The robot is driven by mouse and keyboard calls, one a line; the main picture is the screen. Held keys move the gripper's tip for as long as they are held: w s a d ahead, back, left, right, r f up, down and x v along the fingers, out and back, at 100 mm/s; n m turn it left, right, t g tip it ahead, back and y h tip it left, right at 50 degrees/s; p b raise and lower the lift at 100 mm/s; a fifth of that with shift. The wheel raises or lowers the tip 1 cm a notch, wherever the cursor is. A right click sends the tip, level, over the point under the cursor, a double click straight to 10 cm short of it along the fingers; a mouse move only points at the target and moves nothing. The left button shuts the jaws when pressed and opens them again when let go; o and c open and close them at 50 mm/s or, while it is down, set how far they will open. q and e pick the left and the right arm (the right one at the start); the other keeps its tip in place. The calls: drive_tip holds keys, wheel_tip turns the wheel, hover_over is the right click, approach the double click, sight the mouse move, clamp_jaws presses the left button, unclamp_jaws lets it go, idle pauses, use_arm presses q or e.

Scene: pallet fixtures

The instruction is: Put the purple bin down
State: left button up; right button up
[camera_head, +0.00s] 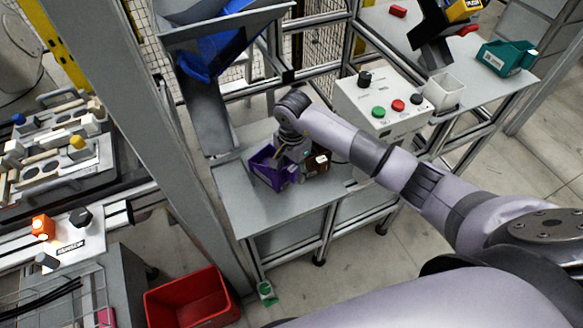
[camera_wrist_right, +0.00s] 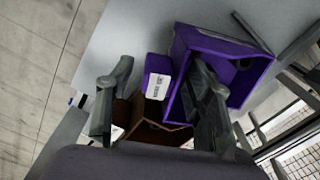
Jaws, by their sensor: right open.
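The purple bin (camera_head: 262,170) sits on the grey table (camera_head: 270,210) in the head view, beside a brown bin (camera_head: 318,163). My right gripper (camera_head: 288,166) is over the bin's right side and hides part of it. In the right wrist view, the purple bin (camera_wrist_right: 222,48) shows its open top and its labelled end (camera_wrist_right: 158,78). My right gripper (camera_wrist_right: 160,80) is open there. One finger overlaps the bin's opening and the other is left of the labelled end, apart from it. The brown bin (camera_wrist_right: 150,133) lies partly hidden between the fingers. My left gripper is not in view.
A grey chute (camera_head: 205,115) with a blue bin (camera_head: 213,55) rises behind the table. A control box (camera_head: 385,105) with coloured buttons stands to the right. A red crate (camera_head: 190,300) is on the floor. The table's front left is bare.

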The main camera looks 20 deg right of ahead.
drive_tip(key=shift+r, duration=0.1)
drive_tip(key=shift+r, duration=0.25)
wheel_tip(320, 180, up, 12)
drive_tip(key=b, duration=0.2)
drive_tip(key=shift+f, duration=0.15)
drive_tip(key=shift+s, duration=0.1)
